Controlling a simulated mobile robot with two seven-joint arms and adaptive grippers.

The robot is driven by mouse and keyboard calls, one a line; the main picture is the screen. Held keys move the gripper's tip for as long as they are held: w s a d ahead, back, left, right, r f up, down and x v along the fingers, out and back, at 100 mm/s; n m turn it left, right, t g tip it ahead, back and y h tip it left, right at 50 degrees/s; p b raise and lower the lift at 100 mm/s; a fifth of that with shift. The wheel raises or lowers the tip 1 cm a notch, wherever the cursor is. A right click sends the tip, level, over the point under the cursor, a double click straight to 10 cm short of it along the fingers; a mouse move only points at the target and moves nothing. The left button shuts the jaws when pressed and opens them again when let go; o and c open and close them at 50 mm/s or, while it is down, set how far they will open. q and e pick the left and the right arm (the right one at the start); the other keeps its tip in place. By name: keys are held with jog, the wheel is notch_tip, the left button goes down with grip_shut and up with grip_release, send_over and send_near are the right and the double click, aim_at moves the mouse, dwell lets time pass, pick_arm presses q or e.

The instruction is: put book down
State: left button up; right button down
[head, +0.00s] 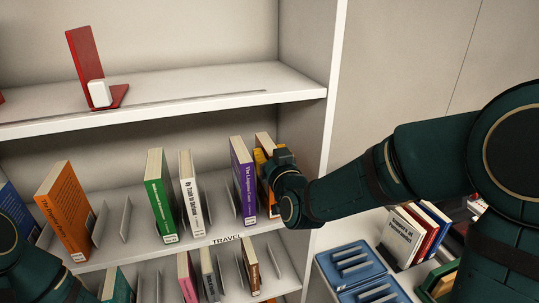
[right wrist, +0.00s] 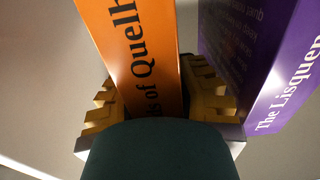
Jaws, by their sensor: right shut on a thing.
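An orange book (right wrist: 138,50) with black spine lettering, part of which reads "of Quelh", stands between the yellow fingers of my right gripper (right wrist: 160,100). The fingers are shut on it, one on each side. In the head view the book (head: 265,139) stands upright on the middle shelf (head: 215,228), at the right end of the row, and my right gripper (head: 266,165) partly covers it. The view does not make clear whether its base touches the shelf. A purple book (head: 242,180) stands close on its left. My left gripper is not visible; only my left arm shows at the lower left.
A white book (head: 190,190), a green book (head: 160,195) and another orange book (head: 64,210) stand farther left between metal dividers. The white side wall (head: 318,150) is close right of my gripper. Blue trays (head: 352,268) and more books (head: 410,232) are at the lower right.

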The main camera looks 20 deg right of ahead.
jog(key=shift+s, duration=0.1)
jog(key=c, duration=1.1)
grip_release()
jog(key=shift+f, duration=0.15)
jog(key=shift+c, duration=0.2)
jog(key=shift+o, duration=1.4)
jog(key=shift+s+r, duration=0.1)
jog(key=shift+r, duration=0.15)
jog(key=s+b, duration=0.7)
jog(key=s, duration=0.4)
jog(key=shift+s+d, duration=0.2)
jog(key=shift+s, duration=0.15)
